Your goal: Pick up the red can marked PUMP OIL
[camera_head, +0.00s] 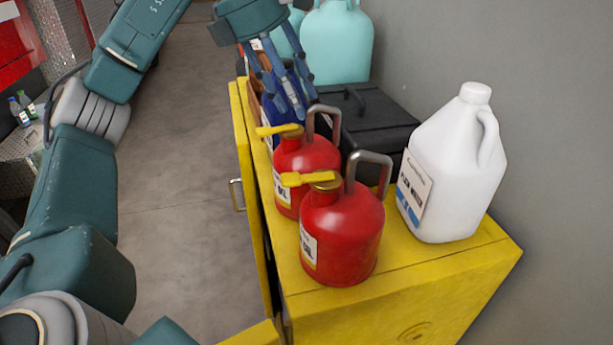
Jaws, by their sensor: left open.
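Two red cans with yellow spouts and grey handles stand upright on a yellow cabinet (455,277). The nearer red can (345,240) partly hides the farther red can (308,160). Each has a white label on its left side, partly turned away; the full wording is too small to read. My left gripper (302,112) is open, pointing down just behind the farther can, in front of blue containers. I cannot tell whether its fingers touch anything. My right gripper is not in view.
A white jug (455,165) stands right of the nearer can. A black case (365,118) lies behind the cans, with teal jugs (337,42) beyond. A grey wall borders the right. The cabinet's left side has an open door; the floor (185,200) there is clear.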

